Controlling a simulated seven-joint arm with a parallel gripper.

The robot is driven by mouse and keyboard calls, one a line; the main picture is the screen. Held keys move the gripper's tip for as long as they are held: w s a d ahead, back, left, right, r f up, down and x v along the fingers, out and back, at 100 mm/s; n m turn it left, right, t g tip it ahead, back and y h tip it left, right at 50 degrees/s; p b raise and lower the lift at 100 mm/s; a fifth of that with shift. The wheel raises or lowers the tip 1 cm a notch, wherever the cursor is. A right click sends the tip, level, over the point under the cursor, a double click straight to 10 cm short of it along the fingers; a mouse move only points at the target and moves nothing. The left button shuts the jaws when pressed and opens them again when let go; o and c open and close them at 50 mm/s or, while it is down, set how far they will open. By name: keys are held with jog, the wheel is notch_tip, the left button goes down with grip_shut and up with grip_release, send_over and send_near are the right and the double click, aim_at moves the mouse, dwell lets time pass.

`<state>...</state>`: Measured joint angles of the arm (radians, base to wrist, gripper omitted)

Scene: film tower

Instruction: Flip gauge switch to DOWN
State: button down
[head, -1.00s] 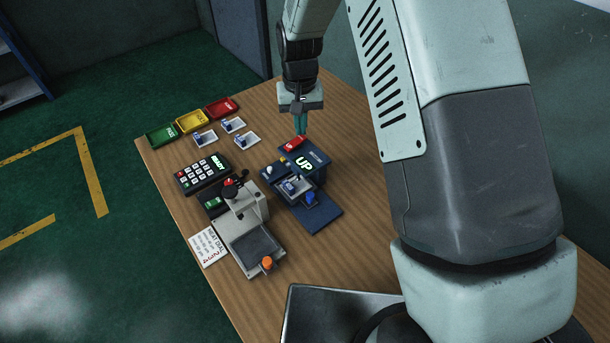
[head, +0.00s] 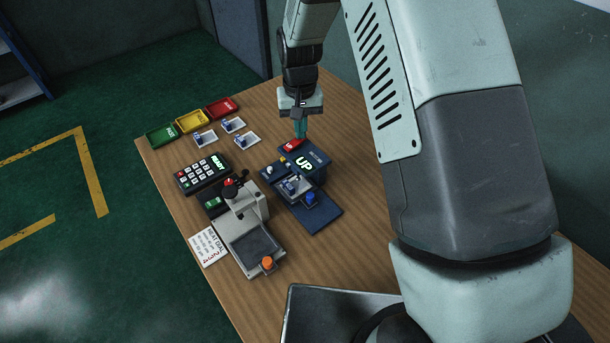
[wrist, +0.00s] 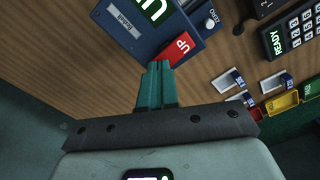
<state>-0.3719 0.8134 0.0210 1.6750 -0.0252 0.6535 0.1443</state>
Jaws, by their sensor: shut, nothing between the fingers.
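The blue gauge (head: 315,168) stands on the wooden table, and its screen reads UP in the head view. Its red switch (head: 293,145) sits at the gauge's far end; in the wrist view the red switch (wrist: 179,47) carries the word UP. My gripper (head: 299,133) is shut and empty, with its teal fingers pointing down at the red switch. In the wrist view the fingertips of my gripper (wrist: 159,66) are right beside the near end of the switch; I cannot tell whether they touch it.
A keypad (head: 203,174) reading READY and a grey press-like device (head: 244,205) stand left of the gauge. Green, yellow and red bins (head: 222,109) line the far left table edge, near small white trays (head: 247,139). Bare table lies right of the gauge.

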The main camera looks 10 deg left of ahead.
jog(key=shift+f, duration=0.4)
jog(key=shift+r, duration=3.5)
